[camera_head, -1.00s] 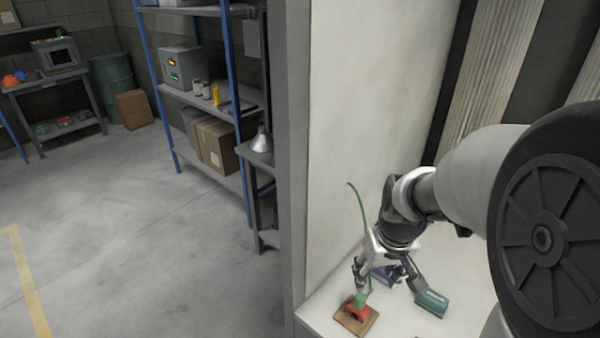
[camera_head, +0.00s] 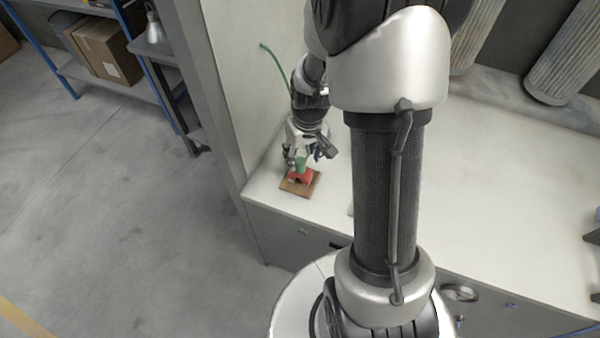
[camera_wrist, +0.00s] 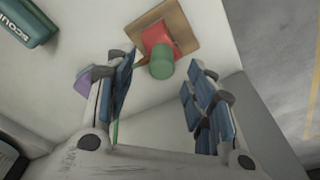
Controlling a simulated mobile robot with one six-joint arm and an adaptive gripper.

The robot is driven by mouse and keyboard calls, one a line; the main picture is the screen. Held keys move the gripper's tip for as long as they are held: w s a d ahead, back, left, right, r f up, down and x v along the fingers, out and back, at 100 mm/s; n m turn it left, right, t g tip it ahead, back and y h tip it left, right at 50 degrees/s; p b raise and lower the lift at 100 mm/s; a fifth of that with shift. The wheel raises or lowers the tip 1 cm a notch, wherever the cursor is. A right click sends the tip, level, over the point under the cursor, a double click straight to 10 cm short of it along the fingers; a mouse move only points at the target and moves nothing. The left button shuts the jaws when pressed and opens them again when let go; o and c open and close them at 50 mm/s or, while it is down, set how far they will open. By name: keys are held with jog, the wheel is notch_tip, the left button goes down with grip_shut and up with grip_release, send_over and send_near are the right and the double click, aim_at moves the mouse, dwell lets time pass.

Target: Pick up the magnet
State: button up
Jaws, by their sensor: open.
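A red piece (camera_head: 300,178), which looks like the magnet, sits on a brown wooden board (camera_head: 312,187) near the front left edge of the white worktop. A green cylinder (camera_head: 302,163) stands at the red piece. My gripper (camera_head: 299,158) is just above them, pointing down. In the wrist view my open gripper (camera_wrist: 160,75) has one finger on each side of the green cylinder (camera_wrist: 162,67), with gaps visible. The red piece (camera_wrist: 159,38) and wooden board (camera_wrist: 190,25) lie beyond the fingertips. Contact is not visible.
A teal box (camera_wrist: 28,22) lies on the worktop at the wrist view's upper left. A purple item (camera_wrist: 88,82) is partly hidden behind a finger. A thin green strand (camera_head: 275,65) rises behind my gripper. A grey wall panel (camera_head: 205,80) borders the worktop's left.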

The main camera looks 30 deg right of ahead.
aim_at(300, 160)
jog(key=f+b, duration=0.1)
jog(key=f, duration=0.1)
jog(key=w+f+b, duration=0.1)
jog(key=f, duration=0.2)
jog(key=shift+w+a, duration=0.1)
grip_shut()
dwell(0.5)
